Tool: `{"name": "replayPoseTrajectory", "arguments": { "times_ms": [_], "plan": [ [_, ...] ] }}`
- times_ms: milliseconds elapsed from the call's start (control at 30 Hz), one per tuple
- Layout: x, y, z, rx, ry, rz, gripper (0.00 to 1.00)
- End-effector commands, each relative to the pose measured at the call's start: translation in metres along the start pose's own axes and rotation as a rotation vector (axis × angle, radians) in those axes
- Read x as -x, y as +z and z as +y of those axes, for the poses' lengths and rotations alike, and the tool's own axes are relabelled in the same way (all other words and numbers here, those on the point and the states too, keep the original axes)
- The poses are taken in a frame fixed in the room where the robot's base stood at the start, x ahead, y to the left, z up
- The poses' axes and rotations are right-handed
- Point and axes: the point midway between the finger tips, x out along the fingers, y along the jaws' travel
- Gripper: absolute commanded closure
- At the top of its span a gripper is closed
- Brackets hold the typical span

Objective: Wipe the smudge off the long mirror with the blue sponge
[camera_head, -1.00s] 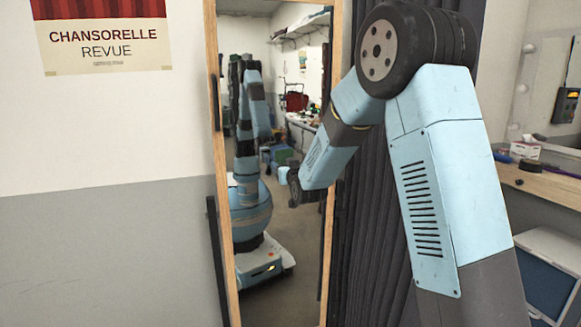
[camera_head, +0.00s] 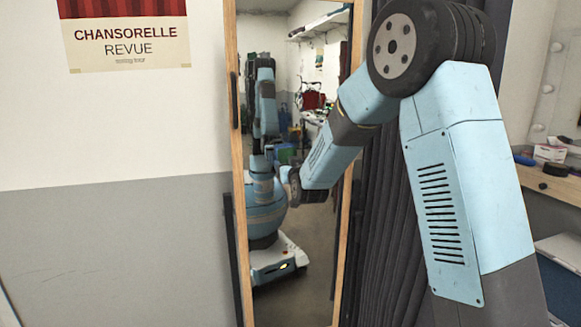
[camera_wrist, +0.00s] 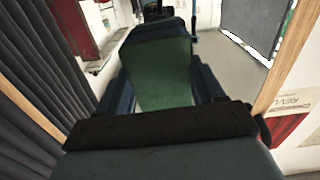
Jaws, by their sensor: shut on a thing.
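The long mirror (camera_head: 318,265) stands upright in a light wooden frame and reflects my own body and the room. In the wrist view its glass (camera_wrist: 222,75) lies beyond my gripper. My gripper (camera_wrist: 155,88) is shut on a block, the sponge (camera_wrist: 160,75), which shows a green broad face and a dark blue edge. In the head view my arm reaches down in front of the mirror; the wrist hides the gripper and sponge. I cannot tell whether the sponge touches the glass. I cannot make out the smudge for certain.
A dark pleated curtain (camera_head: 385,235) hangs right of the mirror, close behind my arm. A poster (camera_head: 125,40) is on the wall at left. A counter (camera_head: 560,188) with a tissue box (camera_head: 550,153) stands at right. The wall left of the mirror is otherwise bare.

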Motion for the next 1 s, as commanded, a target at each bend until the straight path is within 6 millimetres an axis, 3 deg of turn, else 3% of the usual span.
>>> {"name": "replayPoseTrajectory", "arguments": {
  "times_ms": [300, 1000],
  "plan": [
    [-0.003, -0.02, 0.003, 0.0, 0.003, 0.009, 0.57],
    [0.0, -0.016, 0.047, 0.0, 0.007, 0.004, 0.57]
  ]
}}
